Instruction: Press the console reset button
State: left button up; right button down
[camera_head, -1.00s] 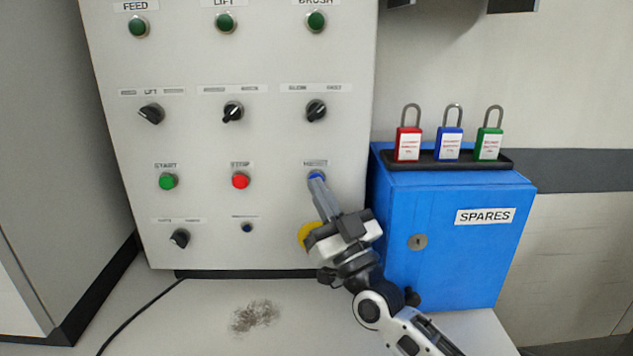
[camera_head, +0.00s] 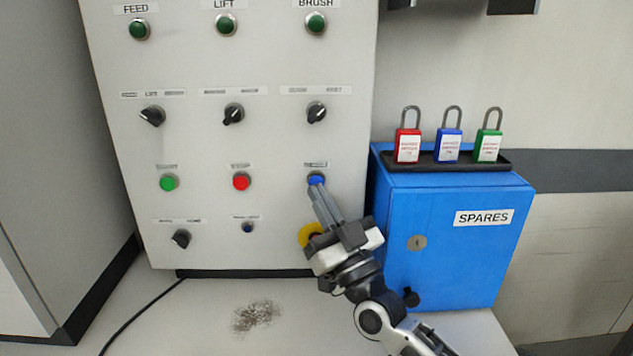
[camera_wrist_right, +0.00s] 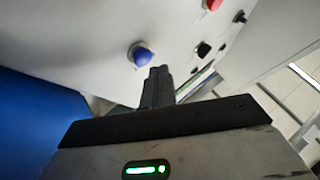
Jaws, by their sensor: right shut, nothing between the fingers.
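The console (camera_head: 275,145) is a pale upright panel with a blue reset button (camera_head: 316,180) low on its right side, under a small blurred label. The button also shows in the right wrist view (camera_wrist_right: 141,55), round and blue in a metal collar. My right gripper (camera_head: 316,190) is shut and empty, with its fingertips just below the button in the head view. In the right wrist view its fingertips (camera_wrist_right: 158,72) sit beside the button, with a small gap showing. My left gripper is not in view.
A yellow-ringed button (camera_head: 310,233) is partly hidden behind my right gripper. A red button (camera_head: 241,181) and a green button (camera_head: 168,183) are left of the reset button. A blue SPARES box (camera_head: 450,250) with padlocks on top stands close to my right arm.

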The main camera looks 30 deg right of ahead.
jog(key=s, duration=0.1)
jog(key=s+a+p, duration=0.1)
jog(key=s, duration=0.1)
jog(key=s+a+p, duration=0.1)
jog(key=shift+s+a, duration=0.1)
jog(key=shift+s, duration=0.2)
dwell(0.8)
